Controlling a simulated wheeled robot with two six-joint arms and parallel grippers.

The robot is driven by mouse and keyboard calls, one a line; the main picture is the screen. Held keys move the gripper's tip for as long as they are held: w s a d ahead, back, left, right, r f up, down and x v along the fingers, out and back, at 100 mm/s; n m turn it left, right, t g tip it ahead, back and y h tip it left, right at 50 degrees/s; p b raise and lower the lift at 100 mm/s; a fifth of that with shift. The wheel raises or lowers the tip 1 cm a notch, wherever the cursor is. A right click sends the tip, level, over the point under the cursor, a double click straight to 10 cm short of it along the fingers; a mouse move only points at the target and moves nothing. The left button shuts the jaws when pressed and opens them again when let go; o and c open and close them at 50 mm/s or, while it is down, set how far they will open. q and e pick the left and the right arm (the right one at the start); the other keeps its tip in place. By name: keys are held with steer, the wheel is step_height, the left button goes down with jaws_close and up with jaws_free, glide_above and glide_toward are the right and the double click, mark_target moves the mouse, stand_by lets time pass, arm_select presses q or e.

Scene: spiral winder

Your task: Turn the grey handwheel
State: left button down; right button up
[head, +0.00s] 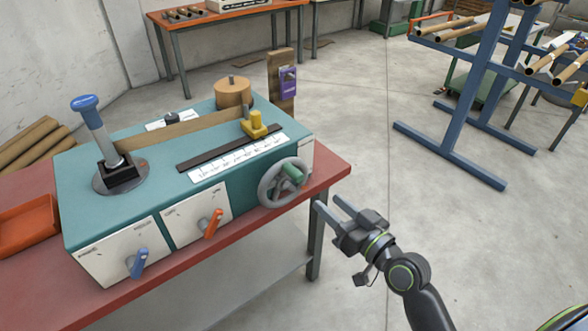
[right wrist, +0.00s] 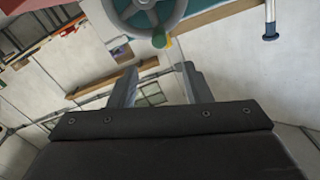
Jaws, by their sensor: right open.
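The grey handwheel (head: 283,183) is on the front right of the teal winder machine (head: 120,203). It has a green knob or hub part (head: 292,173). My right gripper (head: 328,207) is open and empty, in front of and to the right of the wheel, apart from it. In the right wrist view the handwheel (right wrist: 148,14) shows at the top, cut off by the frame edge, beyond the open fingers of the right gripper (right wrist: 155,76). My left gripper is not in view.
The machine stands on a red table (head: 255,222). It carries a blue-knobbed lever (head: 92,125), a blue handle (head: 137,263), an orange handle (head: 212,224) and a yellow block (head: 256,126). An orange tray (head: 27,228) lies at left. A blue rack (head: 465,110) stands at right; the floor between is clear.

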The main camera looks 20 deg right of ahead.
mark_target(301, 178)
steer(key=p+x, duration=0.2)
steer(key=x, duration=1.1)
steer(key=shift+w+f, duration=0.1)
steer(key=shift+w, duration=0.15)
jaws_close()
